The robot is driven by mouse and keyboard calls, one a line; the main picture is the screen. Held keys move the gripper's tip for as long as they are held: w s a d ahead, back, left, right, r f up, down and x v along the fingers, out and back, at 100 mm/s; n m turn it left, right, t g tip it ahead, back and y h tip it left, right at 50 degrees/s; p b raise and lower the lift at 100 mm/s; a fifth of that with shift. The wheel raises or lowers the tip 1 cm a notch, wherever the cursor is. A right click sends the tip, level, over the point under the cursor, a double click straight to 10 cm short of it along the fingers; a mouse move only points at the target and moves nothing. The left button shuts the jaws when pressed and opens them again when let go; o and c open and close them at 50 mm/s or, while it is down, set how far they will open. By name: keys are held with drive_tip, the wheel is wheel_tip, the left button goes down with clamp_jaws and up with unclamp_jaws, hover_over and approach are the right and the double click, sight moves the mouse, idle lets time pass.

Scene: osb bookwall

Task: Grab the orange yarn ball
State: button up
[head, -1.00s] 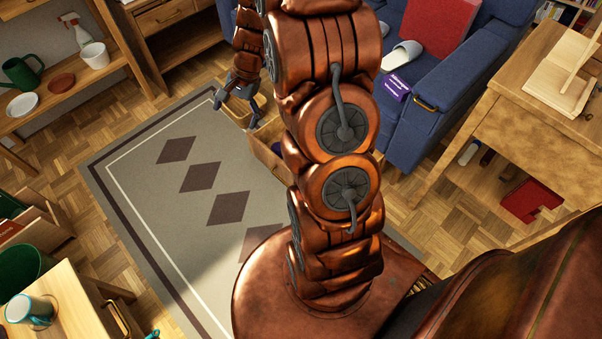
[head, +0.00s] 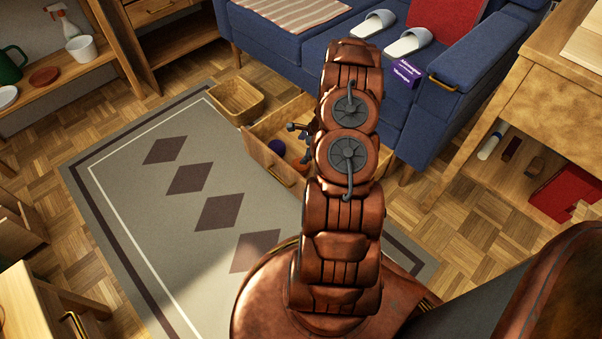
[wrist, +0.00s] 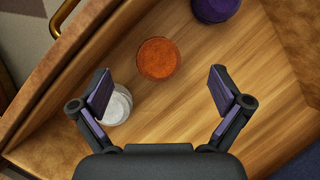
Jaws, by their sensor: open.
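The orange yarn ball (wrist: 158,59) lies on the wooden floor of an open drawer (wrist: 200,125), in the upper middle of the wrist view. My gripper (wrist: 162,88) is open and empty above the drawer, its two purple-padded fingers spread wide. The ball shows between the lines of the fingers, a little beyond their tips, apart from both. In the head view the drawer (head: 262,158) is pulled out in front of the sofa, and my arm hides much of it and most of my gripper.
A white ball (wrist: 117,104) lies beside and partly behind the left finger. A purple ball (wrist: 215,8) is at the top edge. The drawer wall (wrist: 75,65) runs along the left. A wooden box (head: 236,101) stands near the drawer, by the blue sofa (head: 285,52). The rug (head: 150,210) is clear.

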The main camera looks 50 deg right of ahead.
sight(303, 166)
drive_tip(key=shift+m, duration=0.6)
drive_tip(key=f, duration=0.1)
drive_tip(key=s+d+f, duration=0.1)
drive_tip(key=f, duration=0.1)
drive_tip(key=d+f+b, duration=0.1)
drive_tip(key=f, duration=0.1)
drive_tip(key=shift+s+d+f, duration=0.1)
drive_tip(key=shift+s, duration=0.3)
drive_tip(key=shift+f, duration=0.3)
drive_tip(key=shift+b+x, duration=1.8)
drive_tip(key=shift+x, duration=1.4)
drive_tip(key=shift+w+f, duration=0.25)
drive_tip(key=shift+a, duration=0.25)
drive_tip(key=c, duration=1.1)
drive_tip(key=shift+r, duration=0.2)
